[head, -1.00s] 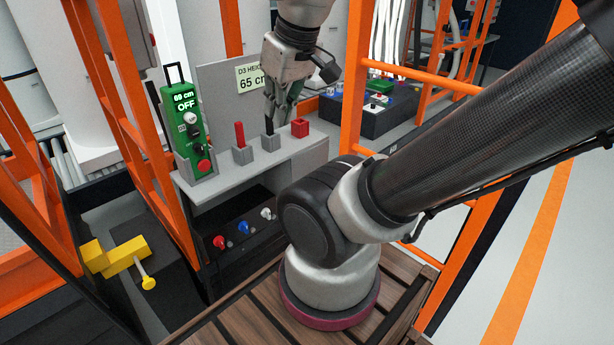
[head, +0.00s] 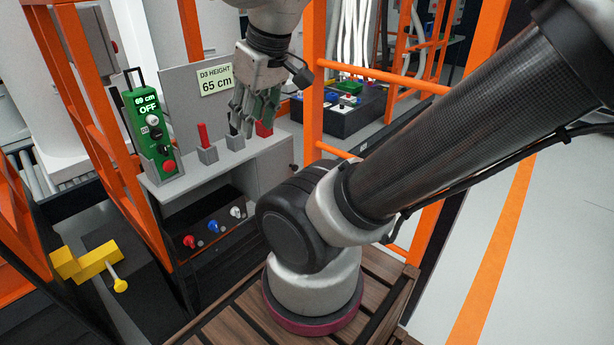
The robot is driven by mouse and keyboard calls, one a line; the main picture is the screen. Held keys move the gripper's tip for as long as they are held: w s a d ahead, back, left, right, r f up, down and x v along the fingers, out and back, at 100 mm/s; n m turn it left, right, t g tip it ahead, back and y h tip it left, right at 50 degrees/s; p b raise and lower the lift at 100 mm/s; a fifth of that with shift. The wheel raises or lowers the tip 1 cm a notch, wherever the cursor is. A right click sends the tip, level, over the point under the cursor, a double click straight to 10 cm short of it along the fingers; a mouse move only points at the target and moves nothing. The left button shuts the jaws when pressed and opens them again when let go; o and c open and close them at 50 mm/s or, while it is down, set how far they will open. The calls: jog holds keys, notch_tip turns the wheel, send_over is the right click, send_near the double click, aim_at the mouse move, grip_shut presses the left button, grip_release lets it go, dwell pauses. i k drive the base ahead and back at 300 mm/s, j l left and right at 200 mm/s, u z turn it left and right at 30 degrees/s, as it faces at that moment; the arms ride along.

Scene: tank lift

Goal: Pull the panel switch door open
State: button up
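My gripper (head: 253,118) hangs fingers-down in front of the grey sign panel, above the shelf. Whether its fingers are open or shut is unclear, and nothing is visibly held. No door is plainly recognizable as the panel switch door. Below the shelf, a plain grey front (head: 273,162) has a small dark knob (head: 293,168) at its right edge. To its left, a dark switch box (head: 212,226) carries red, blue and white knobs. A grey box (head: 87,30) also sits on the orange frame at upper left. My gripper appears apart from all of these.
The grey shelf (head: 185,180) holds a green control unit (head: 152,125) reading OFF, a red handle (head: 203,136), a black handle (head: 235,130) and a red box (head: 265,129) partly behind my gripper. Orange rails (head: 314,75) stand close right. A yellow block (head: 88,263) is at lower left.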

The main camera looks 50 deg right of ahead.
aim_at(274, 166)
jog(key=k+z, duration=0.2)
jog(key=z, duration=0.25)
jog(key=k+l+z, duration=0.1)
jog(key=k+z, duration=0.15)
jog(key=z, duration=0.25)
jog(key=j+z, duration=0.3)
jog(key=z, duration=0.15)
jog(key=k+j+z, duration=0.1)
jog(key=j+z, duration=0.15)
jog(key=z, duration=0.2)
jog(key=k+j+z, duration=0.1)
jog(key=z, duration=0.35)
jog(key=j, duration=0.1)
